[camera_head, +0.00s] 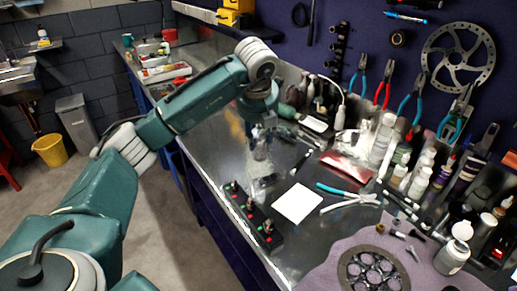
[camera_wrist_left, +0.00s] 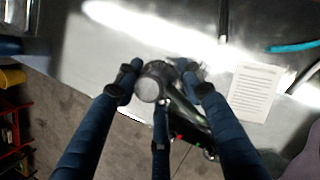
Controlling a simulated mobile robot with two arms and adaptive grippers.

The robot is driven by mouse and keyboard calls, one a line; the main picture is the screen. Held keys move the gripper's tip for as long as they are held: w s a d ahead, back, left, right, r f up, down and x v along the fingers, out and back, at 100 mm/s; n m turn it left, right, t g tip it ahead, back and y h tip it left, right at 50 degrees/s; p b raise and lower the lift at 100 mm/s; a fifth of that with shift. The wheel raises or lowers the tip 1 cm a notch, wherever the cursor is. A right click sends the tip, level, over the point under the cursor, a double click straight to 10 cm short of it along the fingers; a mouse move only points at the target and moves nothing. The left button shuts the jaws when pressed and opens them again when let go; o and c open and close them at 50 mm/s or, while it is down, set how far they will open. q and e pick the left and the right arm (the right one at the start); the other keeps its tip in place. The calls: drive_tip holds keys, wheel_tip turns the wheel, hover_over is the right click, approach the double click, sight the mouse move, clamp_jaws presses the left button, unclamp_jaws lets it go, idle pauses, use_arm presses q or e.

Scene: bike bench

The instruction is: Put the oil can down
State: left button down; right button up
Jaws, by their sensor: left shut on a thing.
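My left gripper (camera_head: 261,143) is over the metal bench top (camera_head: 222,150), left of the tools at the wall. In the left wrist view the fingers of my left gripper (camera_wrist_left: 163,82) are closed around the oil can (camera_wrist_left: 152,89). Its round grey top faces the camera, and a dark, shiny part extends toward the lower right. The fingers hide much of the can. In the head view the can is hard to make out at the gripper. I cannot tell whether its base touches the bench. My right gripper is in neither view.
A black strip with knobs (camera_head: 254,217) lies along the front edge. A white sheet (camera_head: 297,203), cyan-handled pliers (camera_head: 347,196) and a red packet (camera_head: 346,167) lie to the right. Bottles (camera_head: 420,180) crowd the back. Some bare bench shows around the gripper.

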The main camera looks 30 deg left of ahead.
sight(258, 150)
use_arm(q)
drive_tip(key=shift+f, duration=0.6)
wheel_tip(258, 150, down, 4)
drive_tip(key=shift+r+p, duration=0.1)
drive_tip(key=shift+p, duration=0.3)
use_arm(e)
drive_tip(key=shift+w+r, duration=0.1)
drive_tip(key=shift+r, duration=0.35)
use_arm(q)
drive_tip(key=c, duration=1.1)
unclamp_jaws()
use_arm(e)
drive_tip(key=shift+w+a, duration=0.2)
